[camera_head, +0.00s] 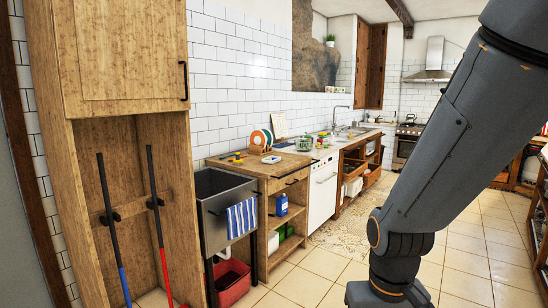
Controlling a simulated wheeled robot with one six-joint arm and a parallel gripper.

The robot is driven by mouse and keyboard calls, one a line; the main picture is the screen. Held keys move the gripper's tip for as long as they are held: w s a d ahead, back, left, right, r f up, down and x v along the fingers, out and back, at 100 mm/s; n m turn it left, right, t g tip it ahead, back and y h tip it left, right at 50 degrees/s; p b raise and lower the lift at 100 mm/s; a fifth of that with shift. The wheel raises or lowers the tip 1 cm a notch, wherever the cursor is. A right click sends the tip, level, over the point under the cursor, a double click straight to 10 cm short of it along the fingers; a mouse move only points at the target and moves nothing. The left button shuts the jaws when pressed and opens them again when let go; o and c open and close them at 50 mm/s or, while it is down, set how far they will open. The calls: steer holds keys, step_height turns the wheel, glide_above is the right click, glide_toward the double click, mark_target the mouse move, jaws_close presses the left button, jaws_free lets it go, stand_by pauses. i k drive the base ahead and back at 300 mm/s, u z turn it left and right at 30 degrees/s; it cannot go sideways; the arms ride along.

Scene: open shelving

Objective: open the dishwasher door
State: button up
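The dishwasher (321,194) is a white front under the counter, at mid-distance in the middle of the view. Its door looks shut and upright, with a handle near its top edge. My dark grey arm fills the right side of the view, between the camera and the room. My gripper is out of view, so its state does not show.
A wooden cabinet (128,60) with long-handled tools stands close on the left. A metal sink unit (213,185) with a striped towel (241,217) and a wooden shelf unit (263,186) stand before the dishwasher. Pulled-out wooden drawers (371,178) lie beyond it. The tiled floor (318,272) is clear.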

mark_target(323, 180)
steer(key=u, duration=0.1)
steer(key=i, duration=1.95)
steer(key=z, duration=0.7)
steer(key=i, duration=0.8)
steer(key=z, duration=0.25)
steer(key=i, duration=2.15)
steer(key=u, duration=0.25)
